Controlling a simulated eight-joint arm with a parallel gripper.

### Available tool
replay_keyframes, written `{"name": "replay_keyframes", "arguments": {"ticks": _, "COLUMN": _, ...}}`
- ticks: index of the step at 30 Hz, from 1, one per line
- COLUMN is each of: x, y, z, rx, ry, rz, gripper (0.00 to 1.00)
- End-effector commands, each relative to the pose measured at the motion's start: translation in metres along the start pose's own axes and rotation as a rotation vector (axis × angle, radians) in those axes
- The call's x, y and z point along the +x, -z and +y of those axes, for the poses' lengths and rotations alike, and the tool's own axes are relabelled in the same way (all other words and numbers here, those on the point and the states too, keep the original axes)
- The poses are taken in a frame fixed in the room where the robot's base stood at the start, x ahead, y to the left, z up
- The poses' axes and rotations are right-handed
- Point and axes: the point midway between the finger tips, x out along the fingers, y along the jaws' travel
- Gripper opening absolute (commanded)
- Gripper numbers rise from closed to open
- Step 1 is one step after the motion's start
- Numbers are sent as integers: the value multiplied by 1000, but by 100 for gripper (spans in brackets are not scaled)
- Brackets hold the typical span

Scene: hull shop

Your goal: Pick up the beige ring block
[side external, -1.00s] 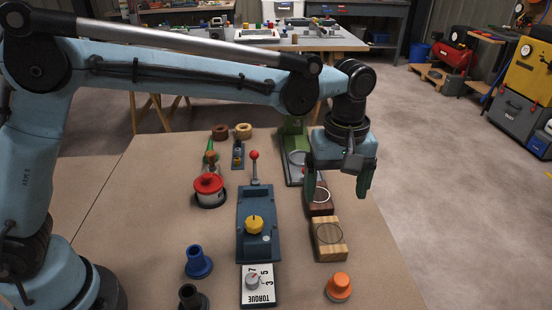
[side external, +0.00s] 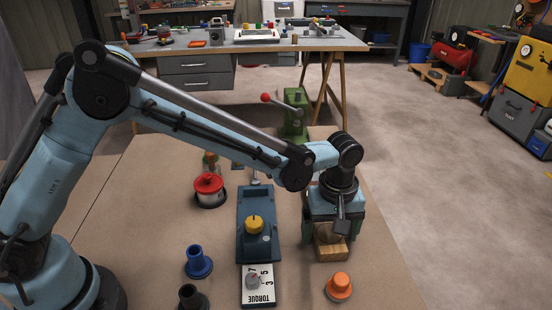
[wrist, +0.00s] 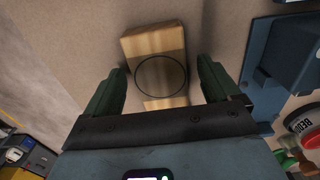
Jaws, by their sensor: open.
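The beige ring block (side external: 331,253) is a pale wooden block with a thin dark circle on its top. It sits on the bench beneath my gripper, its upper part hidden by the gripper in the side view. In the wrist view the beige ring block (wrist: 152,42) lies between and ahead of the two green fingers, with the circle in the gap. My gripper (wrist: 162,68) is open, with a finger on either side of the block. Whether the fingers reach down past its top, I cannot tell. In the side view my gripper (side external: 332,236) hangs pointing down over the block.
A blue panel with a yellow knob (side external: 254,225) stands left of the block. An orange knob-shaped piece (side external: 339,286) stands in front of it. A green press (side external: 294,118) with a red-tipped lever is behind. Bench right of the block is clear.

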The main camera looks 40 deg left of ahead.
Motion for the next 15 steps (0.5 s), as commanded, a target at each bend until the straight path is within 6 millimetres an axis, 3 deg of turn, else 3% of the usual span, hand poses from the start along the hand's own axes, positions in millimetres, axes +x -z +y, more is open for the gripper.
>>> {"name": "replay_keyframes", "arguments": {"ticks": 8, "x": 4, "y": 0, "z": 0, "rx": 0, "ry": 0, "rz": 0, "gripper": 89}}
{"name": "replay_keyframes", "arguments": {"ticks": 15, "x": 4, "y": 0, "z": 0, "rx": 0, "ry": 0, "rz": 0, "gripper": 54}}
